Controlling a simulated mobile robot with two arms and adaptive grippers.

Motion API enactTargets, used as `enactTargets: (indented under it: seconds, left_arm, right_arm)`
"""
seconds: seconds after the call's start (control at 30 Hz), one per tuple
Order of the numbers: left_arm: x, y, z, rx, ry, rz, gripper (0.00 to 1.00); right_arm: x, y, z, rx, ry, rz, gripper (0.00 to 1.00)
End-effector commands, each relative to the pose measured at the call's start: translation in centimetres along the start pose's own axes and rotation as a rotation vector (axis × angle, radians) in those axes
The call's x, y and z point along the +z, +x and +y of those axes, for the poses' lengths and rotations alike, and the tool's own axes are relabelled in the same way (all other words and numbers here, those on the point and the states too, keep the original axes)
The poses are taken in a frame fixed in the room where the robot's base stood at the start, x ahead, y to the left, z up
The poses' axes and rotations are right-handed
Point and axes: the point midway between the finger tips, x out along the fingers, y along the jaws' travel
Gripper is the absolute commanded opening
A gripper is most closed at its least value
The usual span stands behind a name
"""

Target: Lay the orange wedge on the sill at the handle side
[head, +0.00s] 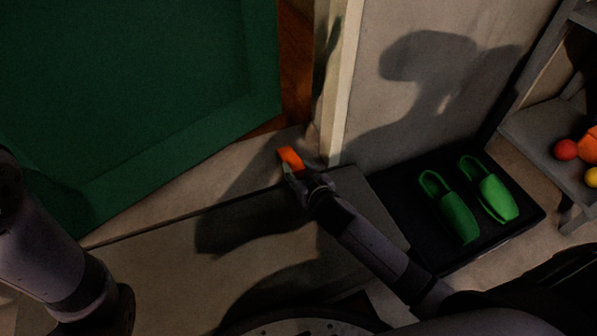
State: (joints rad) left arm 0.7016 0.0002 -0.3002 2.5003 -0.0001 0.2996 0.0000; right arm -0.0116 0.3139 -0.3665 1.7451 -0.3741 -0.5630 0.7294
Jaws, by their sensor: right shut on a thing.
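The orange wedge (290,157) is at the tip of my right gripper (290,170), which is shut on it. The wedge is over or on the pale sill (190,190) near the door frame; I cannot tell whether it touches. The green door (150,90) stands ajar at the upper left, with a gap between its edge and the frame. No door handle shows. My left arm comes in at the left edge, but its gripper is out of view.
A black tray (527,213) with green shoes (455,213) is at the right. A grey shelf (540,130) with red, orange and yellow objects stands beyond it. The pale door post (340,90) rises just behind my right gripper. A grey step (265,225) lies before the sill.

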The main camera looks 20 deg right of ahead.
Motion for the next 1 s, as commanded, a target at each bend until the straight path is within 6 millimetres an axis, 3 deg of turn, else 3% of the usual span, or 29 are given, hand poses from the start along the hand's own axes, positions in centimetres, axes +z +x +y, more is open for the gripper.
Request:
enactTargets:
  seconds: [0.57, 0.6, 0.87, 1.0]
  left_arm:
    - [-0.2, -0.4, 0.1, 0.000, 0.000, 0.001, 0.40]
    - [-0.2, -0.4, 0.1, 0.000, -0.001, 0.001, 0.40]
    - [-0.2, -0.5, 0.1, 0.000, -0.001, 0.001, 0.40]
    - [-0.2, -0.5, 0.1, 0.000, 0.000, 0.001, 0.40]
  right_arm:
    - [1.5, 0.5, 0.1, 0.001, 0.000, -0.006, 0.08]
    - [1.6, 0.5, 0.1, 0.001, 0.000, -0.007, 0.39]
    - [1.8, 0.5, 0.0, 0.000, 0.001, -0.009, 0.56]
    - [1.8, 0.5, -0.1, -0.001, 0.002, -0.010, 0.56]
